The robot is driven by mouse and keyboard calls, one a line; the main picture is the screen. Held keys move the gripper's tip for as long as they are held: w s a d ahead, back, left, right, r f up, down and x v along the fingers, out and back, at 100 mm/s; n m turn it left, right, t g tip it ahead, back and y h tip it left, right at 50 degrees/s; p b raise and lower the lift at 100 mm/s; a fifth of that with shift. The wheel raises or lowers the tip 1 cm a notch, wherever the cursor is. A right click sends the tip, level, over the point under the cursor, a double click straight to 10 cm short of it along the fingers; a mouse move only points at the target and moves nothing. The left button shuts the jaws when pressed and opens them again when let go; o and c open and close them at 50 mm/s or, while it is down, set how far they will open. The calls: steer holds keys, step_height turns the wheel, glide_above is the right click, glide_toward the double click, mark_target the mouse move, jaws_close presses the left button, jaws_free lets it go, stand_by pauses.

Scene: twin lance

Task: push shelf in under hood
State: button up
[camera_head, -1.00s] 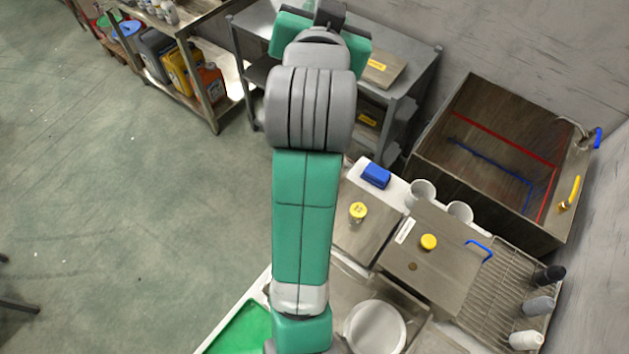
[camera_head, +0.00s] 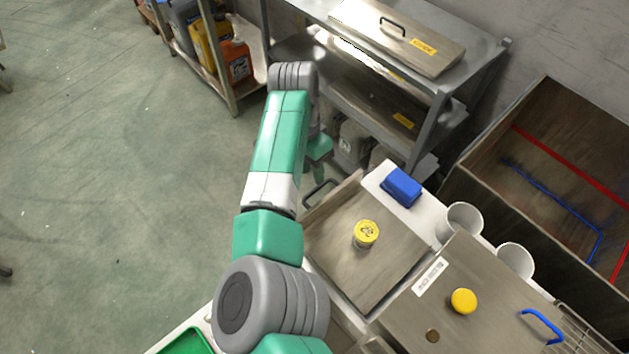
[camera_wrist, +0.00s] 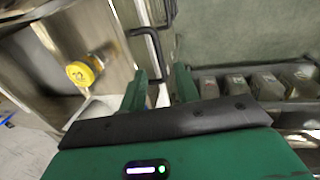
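A flat metal shelf (camera_head: 345,265) with a dark bar handle (camera_head: 320,193) on its far left edge and a yellow-capped jar (camera_head: 366,234) on top lies beside a steel cover (camera_head: 490,325) with a yellow knob, which may be the hood. My gripper (camera_head: 319,174) points down just beyond the handle, partly hidden by my arm. In the wrist view my gripper (camera_wrist: 160,88) has its green fingers apart with a gap between them. The handle (camera_wrist: 150,45) shows just past the fingertips; I cannot tell if they touch. The shelf (camera_wrist: 95,35) and jar (camera_wrist: 85,70) are at left there.
A grey rack (camera_head: 440,100) with a lidded metal box (camera_head: 395,38) stands behind. A blue block (camera_head: 402,187) and white cups (camera_head: 460,222) sit right of the shelf. A deep sink (camera_head: 545,150) is at right. Open green floor (camera_head: 110,200) lies left.

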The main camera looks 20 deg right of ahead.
mark_target(316, 188)
steer(key=f, duration=0.3)
steer(key=f+b, duration=0.1)
steer(key=shift+s+d+f, duration=0.2)
steer(key=shift+s+f, duration=0.05)
steer(key=shift+s, duration=0.15)
steer(key=shift+c, duration=0.2)
jaws_close()
